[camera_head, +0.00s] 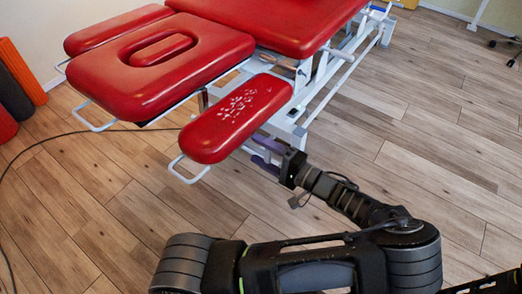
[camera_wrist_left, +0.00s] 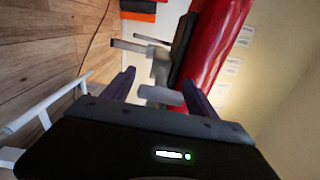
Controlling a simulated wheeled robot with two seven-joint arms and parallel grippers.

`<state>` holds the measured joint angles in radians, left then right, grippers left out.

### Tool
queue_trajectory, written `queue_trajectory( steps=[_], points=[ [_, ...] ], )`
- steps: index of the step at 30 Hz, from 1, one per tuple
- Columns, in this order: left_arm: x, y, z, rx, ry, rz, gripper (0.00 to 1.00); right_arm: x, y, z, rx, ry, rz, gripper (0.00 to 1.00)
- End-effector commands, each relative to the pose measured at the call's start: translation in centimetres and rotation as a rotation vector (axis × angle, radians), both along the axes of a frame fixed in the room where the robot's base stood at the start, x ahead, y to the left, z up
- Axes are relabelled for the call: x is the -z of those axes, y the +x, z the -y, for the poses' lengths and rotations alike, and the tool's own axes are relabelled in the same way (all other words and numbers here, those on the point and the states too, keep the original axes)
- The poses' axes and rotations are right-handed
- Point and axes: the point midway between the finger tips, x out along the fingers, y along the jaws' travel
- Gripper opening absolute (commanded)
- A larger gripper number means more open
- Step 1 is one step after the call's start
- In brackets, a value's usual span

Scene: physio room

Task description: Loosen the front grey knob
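The red treatment table has a small front armrest pad (camera_head: 235,118) with white marks on top. In the wrist view the same red padding (camera_wrist_left: 212,45) rises on edge at the right. A grey knob (camera_wrist_left: 160,95) lies between the two purple fingers of my left gripper (camera_wrist_left: 157,92). The fingers are apart; a gap shows on the left, and the right finger is close to the knob's end, contact unclear. In the head view my left gripper (camera_head: 257,152) reaches beneath the pad's right side, and the knob is hidden there. My right gripper is not in view.
A second grey bar-like part (camera_wrist_left: 140,47) shows farther back. White frame tubing (camera_head: 188,171) sticks out below the pad; another white tube (camera_wrist_left: 40,107) is close on the left in the wrist view. A black cable (camera_head: 60,137) crosses the wooden floor. Floor at right (camera_head: 440,140) is clear.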

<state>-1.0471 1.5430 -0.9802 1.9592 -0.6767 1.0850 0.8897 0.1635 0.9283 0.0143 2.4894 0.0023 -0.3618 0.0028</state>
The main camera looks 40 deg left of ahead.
Motion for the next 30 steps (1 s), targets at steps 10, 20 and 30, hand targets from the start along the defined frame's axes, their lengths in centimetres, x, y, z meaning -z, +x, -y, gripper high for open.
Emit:
queue_trajectory(
  steps=[10, 20, 30],
  points=[
    [-0.1, 0.1, 0.2, 0.001, 0.0, -0.001, 0.71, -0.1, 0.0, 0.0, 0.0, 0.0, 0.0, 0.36],
    [-0.1, 0.2, 4.6, 0.005, -0.001, -0.001, 0.71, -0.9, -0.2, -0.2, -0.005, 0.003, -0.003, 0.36],
    [0.0, 0.2, 7.8, 0.001, 0.0, 0.0, 0.71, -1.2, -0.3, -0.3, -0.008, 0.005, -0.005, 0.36]
  ],
)
